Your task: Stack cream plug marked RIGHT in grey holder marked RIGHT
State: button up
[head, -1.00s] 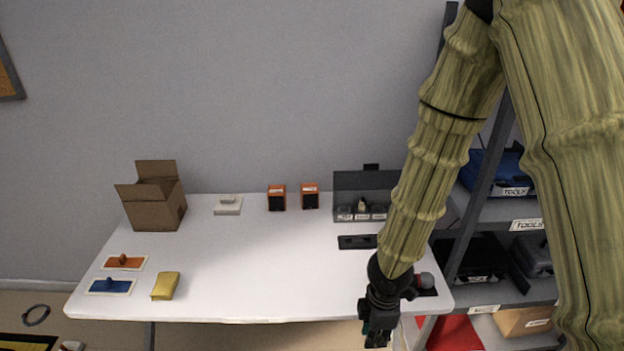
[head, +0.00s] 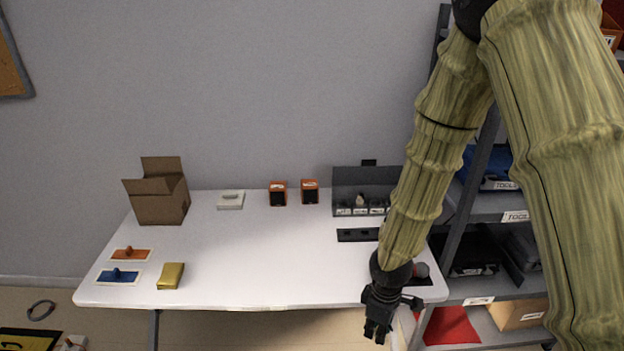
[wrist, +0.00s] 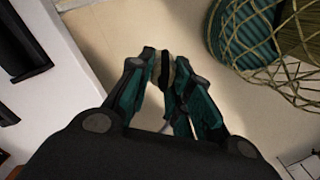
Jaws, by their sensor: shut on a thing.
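My gripper (head: 376,332) hangs low in front of the table's front right edge. In the wrist view my gripper (wrist: 166,75) has its fingertips closed around a small cream piece with a black band (wrist: 167,66); it looks like a cream plug, but no marking can be read. The head view does not show the held piece clearly. A dark grey rack (head: 345,180) at the back right of the table has several small labelled holders (head: 343,211) along its front. A cream piece (head: 360,199) stands in the rack. The labels are too small to read.
A dark strip (head: 357,235) lies in front of the rack, partly behind my arm. Shelving stands right.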

jog(key=w+d+f+m, duration=0.2)
jog(key=w+m, duration=0.3)
jog(key=m, duration=0.6)
jog(key=shift+w+f+m, duration=0.3)
